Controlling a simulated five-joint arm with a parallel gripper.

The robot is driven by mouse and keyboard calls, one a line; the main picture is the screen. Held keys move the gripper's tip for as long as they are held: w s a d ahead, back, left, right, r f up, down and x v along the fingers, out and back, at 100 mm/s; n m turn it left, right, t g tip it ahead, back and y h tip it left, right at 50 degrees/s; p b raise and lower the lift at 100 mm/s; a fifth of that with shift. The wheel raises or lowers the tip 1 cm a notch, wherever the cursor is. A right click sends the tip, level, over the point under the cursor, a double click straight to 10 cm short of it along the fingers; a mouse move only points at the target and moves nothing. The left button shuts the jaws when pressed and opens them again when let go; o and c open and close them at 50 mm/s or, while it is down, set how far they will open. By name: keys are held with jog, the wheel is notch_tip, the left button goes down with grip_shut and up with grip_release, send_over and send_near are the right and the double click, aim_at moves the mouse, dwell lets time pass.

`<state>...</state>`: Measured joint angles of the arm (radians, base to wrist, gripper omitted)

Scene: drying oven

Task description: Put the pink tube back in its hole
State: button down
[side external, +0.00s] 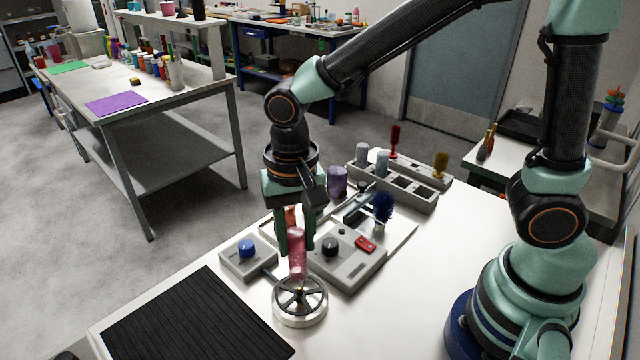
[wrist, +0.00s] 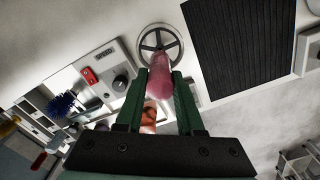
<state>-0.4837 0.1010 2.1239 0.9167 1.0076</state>
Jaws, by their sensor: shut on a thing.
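The pink tube (side external: 297,255) is upright between the green fingers of my gripper (side external: 296,242), which is shut on it. Its lower end is over the hub of a round spoked metal wheel (side external: 318,306); I cannot tell whether they touch. A grey block with square recesses (side external: 412,203) stands farther back and holds pale cylinders and coloured-topped items. I cannot tell which hole is the tube's.
A box with a blue knob (side external: 246,251) is left of the tube. A unit with a black knob and red switch (side external: 348,262) is right. A black ribbed mat (side external: 190,320) lies front left. A blue brush (side external: 383,207) and purple cylinder (side external: 338,181) stand behind. The right tabletop is clear.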

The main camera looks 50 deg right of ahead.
jog(key=w+d+r+m, duration=0.3)
jog(key=w+d, duration=0.1)
jog(key=d, duration=0.6)
jog(key=w+d+r+m, duration=0.3)
jog(key=w+d+m, duration=0.15)
jog(key=d, duration=0.65)
jog(key=s+d+r+m, duration=0.2)
jog(key=d+r, duration=0.1)
jog(key=d, duration=0.7)
jog(key=s+d+r+m, duration=0.2)
jog(key=d+r+m, duration=0.1)
jog(key=d, duration=0.6)
jog(key=shift+n, duration=0.25)
jog(key=f, duration=2)
jog(key=shift+s+d, duration=0.2)
jog(key=shift+d, duration=0.05)
jog(key=c, duration=0.5)
grip_release()
jog(key=shift+c, duration=0.2)
